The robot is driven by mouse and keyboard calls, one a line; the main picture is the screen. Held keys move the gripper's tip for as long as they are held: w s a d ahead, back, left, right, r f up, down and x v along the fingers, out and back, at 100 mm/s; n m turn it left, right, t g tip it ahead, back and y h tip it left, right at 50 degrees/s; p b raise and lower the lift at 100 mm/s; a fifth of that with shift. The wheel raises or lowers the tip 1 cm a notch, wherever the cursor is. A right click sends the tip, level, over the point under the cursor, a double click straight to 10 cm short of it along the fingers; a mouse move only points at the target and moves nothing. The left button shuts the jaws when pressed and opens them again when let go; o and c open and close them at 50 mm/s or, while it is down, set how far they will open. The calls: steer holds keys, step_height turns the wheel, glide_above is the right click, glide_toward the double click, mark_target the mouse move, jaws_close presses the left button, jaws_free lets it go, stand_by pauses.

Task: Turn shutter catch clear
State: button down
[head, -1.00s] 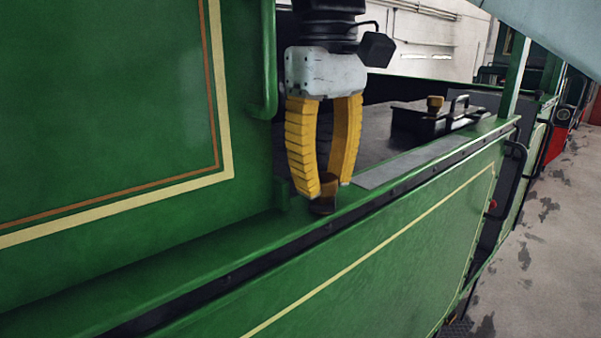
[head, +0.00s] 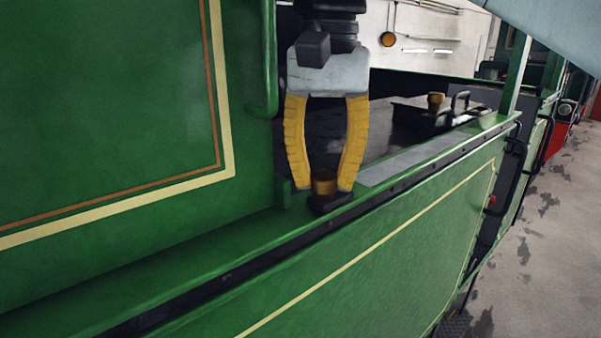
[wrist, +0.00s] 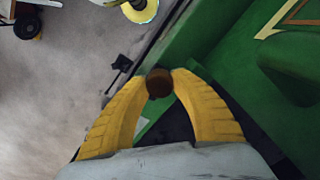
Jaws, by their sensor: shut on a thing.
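The shutter catch (head: 324,184) is a small brass-brown knob on a dark base, standing on the green ledge of the tram's side. In the wrist view the knob (wrist: 159,83) shows as a round brown top between the fingertips. My gripper (head: 323,187) has two yellow ribbed fingers and points down from above. It is shut on the catch knob, one finger on each side; the fingertips also show in the wrist view (wrist: 160,75). The dark base under the knob lies partly along the ledge and sticks out toward its outer edge.
A green cab panel (head: 100,110) with cream and orange lining stands close at the left, with a green handrail (head: 265,60) at its edge. A dark box with a second brass knob (head: 435,101) and a handle lies further along. Floor is open at the right.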

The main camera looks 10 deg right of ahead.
stand_by(0.3)
steer(key=c, duration=1.2)
jaws_free()
steer(key=shift+o, duration=1)
steer(key=shift+d, duration=0.25)
steer(key=shift+a, duration=0.15)
steer(key=shift+r, duration=0.1)
